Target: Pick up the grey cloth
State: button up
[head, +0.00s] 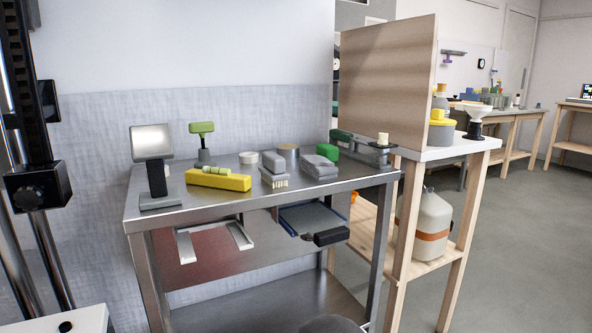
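A grey folded stack (320,166), which looks like the grey cloth, lies on the steel table (225,206), right of the middle of its top. A grey brush-like block (273,176) with pale bristles is close on its left. A green block (326,151) is right behind it. Nothing covers the cloth from this side. My gripper is not in view.
A yellow block (218,180), a dark stand with a pale tilted plate (152,142) and a green-topped tool (202,140) stand on the left of the tabletop. A metal fixture (366,151) is at its right end. A wooden panel (387,82) rises beyond. The front strip is clear.

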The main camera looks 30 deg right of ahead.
aim_at(319, 168)
jog(key=i+l+z, duration=0.1)
jog(key=z, duration=0.3)
jog(key=i+z, duration=0.1)
jog(key=z, duration=0.35)
jog(key=i+l+z, duration=0.1)
jog(key=z, duration=0.3)
jog(key=i+z, duration=0.1)
jog(key=z, duration=0.3)
